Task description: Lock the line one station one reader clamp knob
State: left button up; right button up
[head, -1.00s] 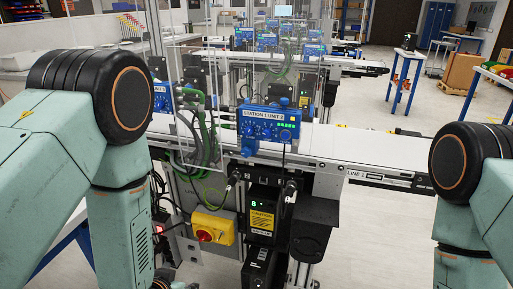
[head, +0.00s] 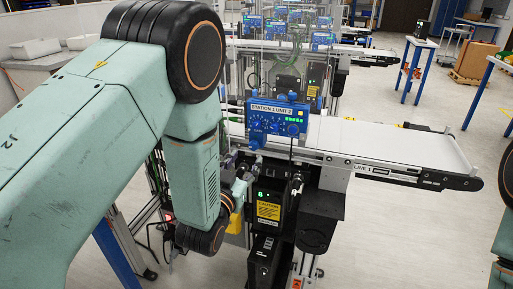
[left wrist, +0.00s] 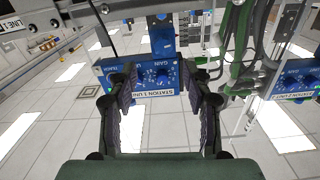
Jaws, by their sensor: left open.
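The blue reader unit labelled STATION 1 UNIT 2 (head: 277,119) stands over the line one conveyor (head: 385,146), with several dials and green lights on its face. In the left wrist view a blue unit with a GAIN dial (left wrist: 162,78) shows beyond and between my fingers. A blue bracket (left wrist: 162,38) rises from it. I cannot single out the clamp knob. My left gripper (head: 241,180) is below and left of the unit in the head view, partly hidden by my arm. In the left wrist view (left wrist: 165,92) its fingers are apart, with nothing visibly held.
A black box with a yellow CAUTION label (head: 268,211) stands below the unit. Green and dark cables (left wrist: 240,45) hang right of my fingers in the left wrist view, near another blue unit (left wrist: 296,78). Open floor (head: 410,245) lies at the right.

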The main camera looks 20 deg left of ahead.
aim_at(253, 146)
pick_arm(q)
jog(key=w, duration=0.5)
jog(key=shift+w+a+f, duration=0.1)
jog(key=shift+a, duration=0.2)
jog(key=shift+w+d, duration=0.25)
jog(key=shift+w, duration=0.6)
jog(key=shift+w+a, duration=0.1)
jog(key=shift+a, duration=0.1)
jog(key=shift+c, duration=0.3)
jog(key=shift+d, duration=0.15)
jog(key=c, duration=0.3)
grip_shut()
